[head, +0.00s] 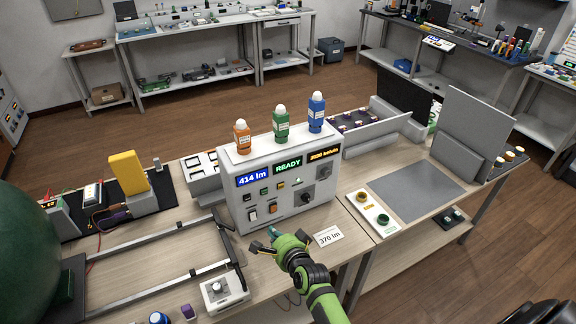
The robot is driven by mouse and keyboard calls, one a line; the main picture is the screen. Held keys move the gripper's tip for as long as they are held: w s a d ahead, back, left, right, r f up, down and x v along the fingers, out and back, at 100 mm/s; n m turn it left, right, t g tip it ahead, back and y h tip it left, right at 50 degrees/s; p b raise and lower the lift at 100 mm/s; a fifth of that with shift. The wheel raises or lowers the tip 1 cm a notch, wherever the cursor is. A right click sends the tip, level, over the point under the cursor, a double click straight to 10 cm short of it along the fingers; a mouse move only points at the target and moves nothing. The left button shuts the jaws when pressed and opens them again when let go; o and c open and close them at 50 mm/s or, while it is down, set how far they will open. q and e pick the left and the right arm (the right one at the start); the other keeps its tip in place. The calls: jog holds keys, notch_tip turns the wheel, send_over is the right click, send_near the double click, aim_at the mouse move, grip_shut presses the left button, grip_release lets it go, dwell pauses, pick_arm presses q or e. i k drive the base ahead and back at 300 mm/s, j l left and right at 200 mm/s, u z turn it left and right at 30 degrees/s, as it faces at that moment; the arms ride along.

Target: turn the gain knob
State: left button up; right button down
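A light grey instrument box (240,190) stands on the bench in the middle of the head view. Its displays read "414 lm", "READY" and an amber text. Its front has a large dark knob (324,171) at upper right and a smaller knob (305,197) below. A separate small white box with a round knob (217,288) lies nearer, at lower left. The labels are too small to tell which is the gain knob. My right gripper (279,236) is in front of the instrument's lower edge, fingers spread, apparently empty. My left gripper is out of view.
A card reading "370 lm" (328,236) lies right of my gripper. Orange (242,139), green (281,125) and blue (316,114) bottles stand atop the instrument. A metal rail frame (150,290) and dark green sphere (25,245) occupy the left. A grey mat (415,190) is clear.

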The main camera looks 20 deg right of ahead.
aim_at(326, 172)
jog(key=z, duration=1.15)
